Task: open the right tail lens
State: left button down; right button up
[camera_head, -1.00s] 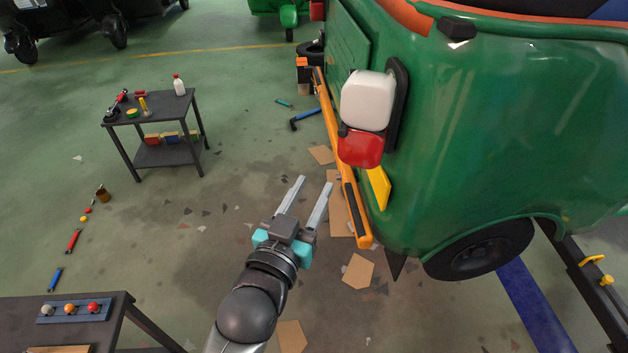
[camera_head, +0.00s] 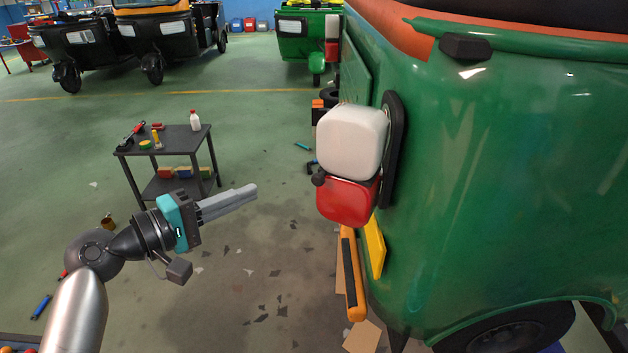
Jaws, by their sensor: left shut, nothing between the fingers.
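The tail lamp is on the rear corner of the green rickshaw (camera_head: 480,170). It has a white upper lens (camera_head: 352,140) and a red lower lens (camera_head: 346,201), both against a dark backing plate (camera_head: 393,140). The lens looks seated on its mount; a small dark knob (camera_head: 319,177) sits at its left side. My left gripper (camera_head: 252,192) is shut and empty, its fingers together and pointing right toward the lamp, with a clear gap between them. My right gripper is not in view.
The orange bumper (camera_head: 357,290) and a yellow plate (camera_head: 374,248) are below the lamp. A dark tool cart (camera_head: 163,142) stands behind my left arm. Cardboard pieces (camera_head: 362,337) lie on the floor. Other rickshaws (camera_head: 160,35) are parked at the back.

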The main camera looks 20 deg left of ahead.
aim_at(317, 171)
pick_arm(q)
jog(key=w+d+r+h+p, duration=0.1)
jog(key=w+d+r+p, duration=0.1)
jog(key=w+d, duration=0.5)
jog(key=shift+s+d+p, duration=0.25)
jog(key=shift+s+d, duration=0.05)
jog(key=shift+s, duration=0.35)
jog(key=shift+s+d+p, duration=0.25)
jog(key=shift+s+d, duration=0.05)
jog(key=shift+s, duration=0.3)
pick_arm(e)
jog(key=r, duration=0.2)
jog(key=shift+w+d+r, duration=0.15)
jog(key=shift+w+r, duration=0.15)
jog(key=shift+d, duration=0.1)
